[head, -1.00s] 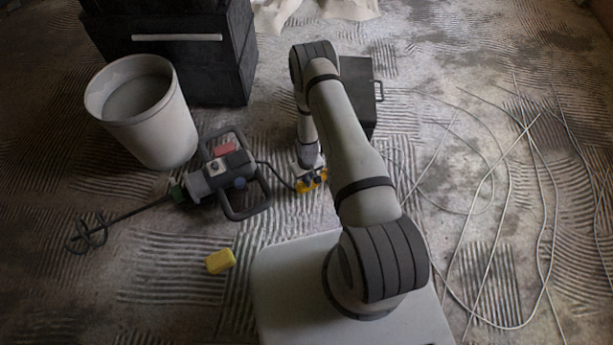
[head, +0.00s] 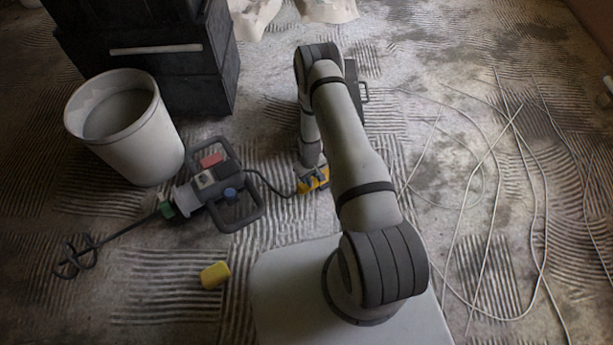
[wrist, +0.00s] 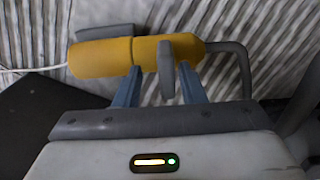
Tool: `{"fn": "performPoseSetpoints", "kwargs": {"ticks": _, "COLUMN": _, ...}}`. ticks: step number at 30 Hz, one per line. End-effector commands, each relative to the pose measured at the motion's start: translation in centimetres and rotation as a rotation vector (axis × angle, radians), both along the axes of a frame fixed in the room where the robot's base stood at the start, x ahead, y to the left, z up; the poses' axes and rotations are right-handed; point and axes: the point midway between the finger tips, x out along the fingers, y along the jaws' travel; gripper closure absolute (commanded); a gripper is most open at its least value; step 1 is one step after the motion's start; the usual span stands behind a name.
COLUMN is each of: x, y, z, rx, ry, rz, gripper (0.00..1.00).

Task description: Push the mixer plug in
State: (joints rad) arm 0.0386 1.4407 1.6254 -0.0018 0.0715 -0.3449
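The yellow mixer plug (wrist: 185,51), with a dark cable at its right end, lies in line with a yellow coupling (wrist: 100,58) that has a white cord at its left. The two bodies meet at a thin seam; I cannot tell how deep the plug sits. A grey upright tab (wrist: 167,72) stands on the plug. My gripper (wrist: 160,72) is open, one blue finger on each side of the tab with gaps visible. In the head view the yellow connector (head: 320,181) shows beside my gripper (head: 313,170), partly hidden by my arm. The mixer (head: 215,190) lies left of it.
A white bucket (head: 150,145) and black stacked boxes (head: 190,85) stand at the back left. A yellow block (head: 215,275) lies on the floor at front left. Pale cables (head: 490,190) loop over the floor at right. A dark case (head: 352,85) stands behind my arm.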

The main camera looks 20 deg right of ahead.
Motion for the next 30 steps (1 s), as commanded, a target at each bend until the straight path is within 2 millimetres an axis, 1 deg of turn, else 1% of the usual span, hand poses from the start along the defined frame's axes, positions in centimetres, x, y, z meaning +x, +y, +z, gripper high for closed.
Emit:
{"fn": "performPoseSetpoints", "kwargs": {"ticks": 5, "x": -0.1, "y": 0.1, "z": 0.1, "rx": 0.0, "ry": 0.002, "rz": 0.002, "gripper": 0.64}}
{"fn": "performPoseSetpoints", "kwargs": {"ticks": 7, "x": 0.0, "y": 0.2, "z": 0.5, "rx": 0.0, "ry": 0.002, "rz": 0.002, "gripper": 0.64}}
{"fn": "performPoseSetpoints", "kwargs": {"ticks": 11, "x": 0.0, "y": 0.1, "z": 2.5, "rx": 0.0, "ry": 0.001, "rz": 0.002, "gripper": 0.64}}
{"fn": "performPoseSetpoints", "kwargs": {"ticks": 16, "x": 0.1, "y": 0.2, "z": 5.6, "rx": 0.0, "ry": 0.0, "rz": 0.003, "gripper": 0.64}}
{"fn": "performPoseSetpoints", "kwargs": {"ticks": 21, "x": 0.1, "y": 0.1, "z": 7.4, "rx": 0.0, "ry": 0.0, "rz": 0.002, "gripper": 0.64}}
{"fn": "performPoseSetpoints", "kwargs": {"ticks": 24, "x": 0.1, "y": 0.1, "z": 7.8, "rx": 0.0, "ry": 0.001, "rz": 0.002, "gripper": 0.64}}
{"fn": "performPoseSetpoints", "kwargs": {"ticks": 30, "x": 0.1, "y": 0.1, "z": 7.8, "rx": 0.0, "ry": 0.001, "rz": 0.002, "gripper": 0.64}}
